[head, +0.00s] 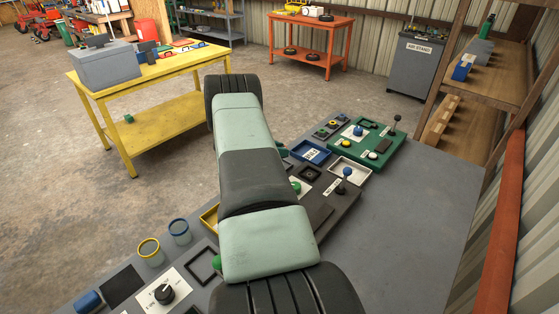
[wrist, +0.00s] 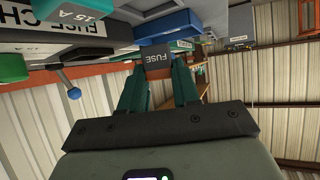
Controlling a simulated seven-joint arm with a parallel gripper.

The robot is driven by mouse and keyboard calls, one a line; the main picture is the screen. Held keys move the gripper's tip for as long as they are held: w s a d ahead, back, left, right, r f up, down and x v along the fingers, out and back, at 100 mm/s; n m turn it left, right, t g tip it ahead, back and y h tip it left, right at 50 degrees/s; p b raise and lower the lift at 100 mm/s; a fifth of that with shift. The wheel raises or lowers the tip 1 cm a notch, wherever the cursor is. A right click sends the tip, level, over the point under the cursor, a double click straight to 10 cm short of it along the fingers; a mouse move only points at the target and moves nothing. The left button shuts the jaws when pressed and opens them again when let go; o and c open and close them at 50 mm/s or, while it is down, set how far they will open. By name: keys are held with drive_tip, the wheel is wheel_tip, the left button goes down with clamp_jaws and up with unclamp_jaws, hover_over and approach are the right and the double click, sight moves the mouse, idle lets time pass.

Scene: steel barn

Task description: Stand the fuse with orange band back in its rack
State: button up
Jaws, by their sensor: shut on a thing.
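In the wrist view the fuse (wrist: 157,62), a dark grey block lettered FUSE with an orange-brown band at its edge, is held between the two teal fingers of my gripper (wrist: 158,72). The lettering is upside down in this view. A blue block-like thing (wrist: 165,26) is close beyond the fuse; I cannot tell whether they touch or whether it is the rack. In the head view my arm hides the fuse and most of my gripper.
On the grey bench (head: 420,220) are a blue tray (head: 310,152), a white tray (head: 350,171), a green control box (head: 378,145) with a lever, a rotary knob (head: 164,293) and two ring-topped cups (head: 150,250). The bench's right part is bare. A yellow table (head: 150,120) stands behind.

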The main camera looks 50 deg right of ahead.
drive_tip(key=shift+f, duration=2.2)
drive_tip(key=shift+f, duration=0.15)
drive_tip(key=o, duration=1)
drive_tip(key=shift+w+a+r, duration=0.1)
drive_tip(key=shift+r, duration=0.2)
drive_tip(key=v, duration=1.1)
drive_tip(key=shift+a+r, duration=0.15)
drive_tip(key=shift+a, duration=0.15)
